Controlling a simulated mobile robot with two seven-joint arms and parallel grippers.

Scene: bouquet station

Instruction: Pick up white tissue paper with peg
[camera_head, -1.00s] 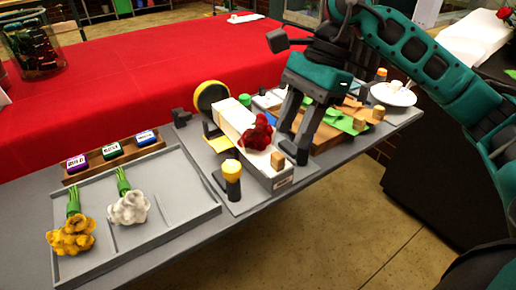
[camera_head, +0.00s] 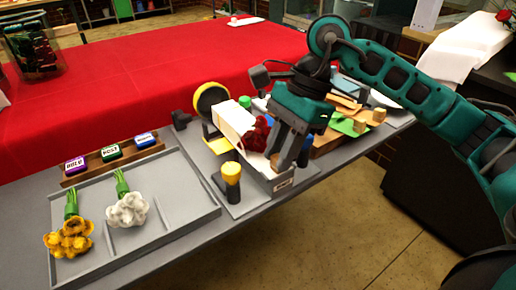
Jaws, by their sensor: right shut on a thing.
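My right gripper (camera_head: 283,160) points down at the near end of the long white box (camera_head: 232,122). Its fingers are shut around the spot of the small wooden peg, which they mostly hide. The white tissue paper cannot be told apart from the white box here. My left gripper is out of view.
A grey tray (camera_head: 180,222) holds a yellow flower bunch (camera_head: 70,240) and a white one (camera_head: 127,210). A yellow-topped post (camera_head: 231,172) stands left of the box. A green sheet (camera_head: 348,127) lies to the right. The red table (camera_head: 130,95) behind is mostly clear.

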